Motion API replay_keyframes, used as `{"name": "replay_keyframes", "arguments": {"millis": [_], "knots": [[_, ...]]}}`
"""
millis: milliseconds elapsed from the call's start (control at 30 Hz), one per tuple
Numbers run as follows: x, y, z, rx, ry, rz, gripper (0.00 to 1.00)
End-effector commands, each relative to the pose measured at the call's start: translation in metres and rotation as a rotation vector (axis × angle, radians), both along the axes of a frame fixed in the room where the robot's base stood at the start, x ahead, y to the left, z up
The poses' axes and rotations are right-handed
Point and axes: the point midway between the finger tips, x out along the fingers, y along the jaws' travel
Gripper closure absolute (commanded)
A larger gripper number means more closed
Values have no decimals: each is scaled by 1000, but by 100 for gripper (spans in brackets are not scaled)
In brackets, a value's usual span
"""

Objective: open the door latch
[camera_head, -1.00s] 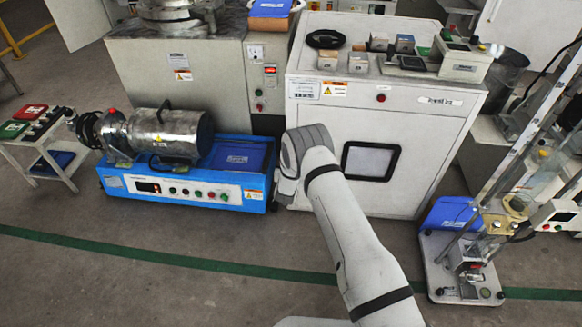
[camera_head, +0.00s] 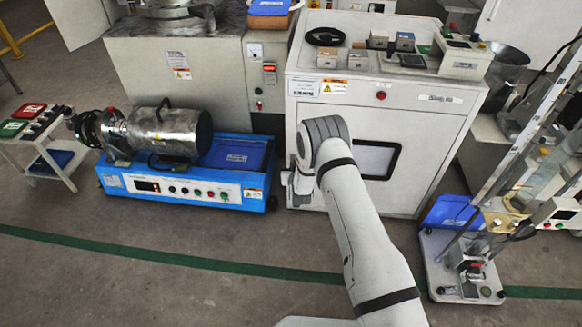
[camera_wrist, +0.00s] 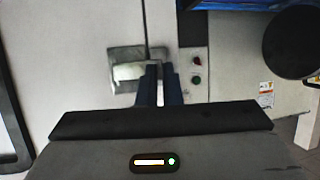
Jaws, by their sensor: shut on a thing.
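The door latch (camera_wrist: 127,72) is a metal plate with a pale lever, and it shows in the wrist view just left of my fingertips. It sits at the seam of the white cabinet door (camera_wrist: 70,60). My gripper (camera_wrist: 158,72) has its two dark fingers close together at the lever's right end, shut on it. The fingers hide part of that end. In the head view my gripper (camera_head: 297,187) is at the cabinet's left front edge, and my arm hides the latch. The door with its dark-framed window (camera_head: 376,160) looks closed.
The blue machine base (camera_head: 185,187) with a metal cylinder stands close on the left. Several small boxes lie on the cabinet top (camera_head: 360,87). A test stand (camera_head: 462,262) stands on the right. The floor in front is clear.

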Motion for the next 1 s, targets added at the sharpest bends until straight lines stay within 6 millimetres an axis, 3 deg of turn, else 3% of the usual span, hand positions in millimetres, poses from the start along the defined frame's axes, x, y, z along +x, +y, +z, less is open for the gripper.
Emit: {"name": "replay_keyframes", "arguments": {"millis": [533,1000], "knots": [[-14,-34,-1,0,-3,509,100],[-14,-59,-1,-2,-4,912,100]]}}
